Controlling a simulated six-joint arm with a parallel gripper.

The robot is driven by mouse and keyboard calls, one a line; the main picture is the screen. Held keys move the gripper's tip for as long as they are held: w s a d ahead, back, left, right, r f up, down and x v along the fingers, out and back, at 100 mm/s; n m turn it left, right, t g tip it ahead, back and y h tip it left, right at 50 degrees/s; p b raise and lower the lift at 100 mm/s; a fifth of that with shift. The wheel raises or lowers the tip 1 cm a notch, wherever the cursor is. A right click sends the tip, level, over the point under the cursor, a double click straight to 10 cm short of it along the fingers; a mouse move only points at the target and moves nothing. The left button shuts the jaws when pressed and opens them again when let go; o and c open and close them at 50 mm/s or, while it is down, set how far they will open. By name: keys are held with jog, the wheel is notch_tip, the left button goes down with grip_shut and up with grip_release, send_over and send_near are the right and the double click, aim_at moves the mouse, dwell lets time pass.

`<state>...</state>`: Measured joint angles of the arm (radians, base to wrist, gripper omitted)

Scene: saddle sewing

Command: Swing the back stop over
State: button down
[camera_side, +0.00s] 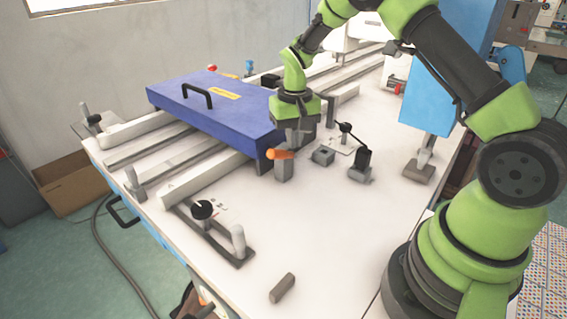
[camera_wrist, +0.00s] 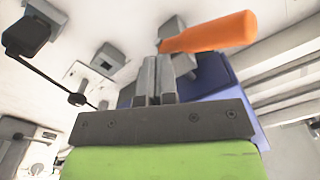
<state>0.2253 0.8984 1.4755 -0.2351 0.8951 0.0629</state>
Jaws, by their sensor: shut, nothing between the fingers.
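A grey block with an orange handle (camera_side: 280,154), seemingly the back stop, stands on the white table at the near right corner of the blue case. The handle points left in the side view. In the wrist view the orange handle (camera_wrist: 210,32) lies just beyond my fingertips, pointing right. My gripper (camera_side: 297,137) points down beside the handle, close to the case's edge. Its fingers (camera_wrist: 158,60) are shut together with nothing between them. I cannot tell whether they touch the handle or the block.
The blue case (camera_side: 215,104) with a black carry handle lies across pale rails. A black-topped lever post (camera_side: 361,163) and a small grey socket block (camera_side: 323,155) stand to the right. A dark knob (camera_side: 203,209) on a slotted plate and a loose grey peg (camera_side: 283,287) are in front.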

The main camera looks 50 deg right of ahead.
notch_tip(320, 180, up, 9)
dwell(1.2)
jog(key=s+a+r+n+t, duration=0.1)
jog(key=s+a+r+t, duration=0.15)
jog(key=s+r, duration=0.3)
jog(key=s+a+r+t, duration=0.1)
jog(key=s+a+r, duration=0.3)
jog(key=r, duration=0.2)
jog(key=s+a+n+t+y, duration=0.1)
jog(key=s+a+t+y, duration=0.1)
jog(key=s, duration=1)
jog(key=a+r+t, duration=0.1)
jog(key=a, duration=0.1)
jog(key=shift+s+a+t, duration=0.35)
dwell(0.8)
